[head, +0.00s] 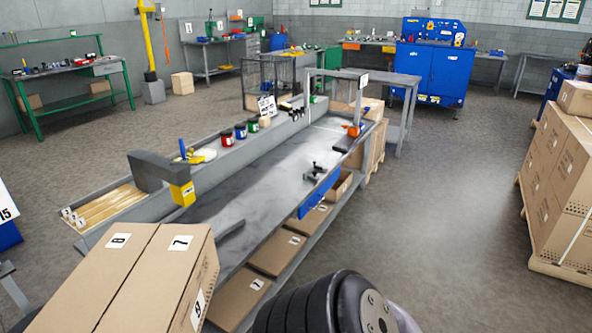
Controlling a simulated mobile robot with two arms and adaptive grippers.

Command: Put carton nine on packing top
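A brown carton with a white label that looks like a 9 on its side (198,310) is at the lower left, close to me. Its top, or the top of a carton beside it, carries a label like a 7. A carton to its left (95,275) has a label I cannot read surely. A long grey bench top (262,200), seemingly the packing top, runs away from me beyond the cartons; much of its middle is bare. Neither gripper shows. A dark ribbed part of my arm fills the bottom centre, hiding the floor there.
A grey arm with a yellow block (182,193) overhangs the bench's near left. Red and blue jars (233,133) line its back ledge. A dark fixture (314,171) stands near its right edge. Stacked cartons (565,165) stand at right; the floor between (450,200) is clear.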

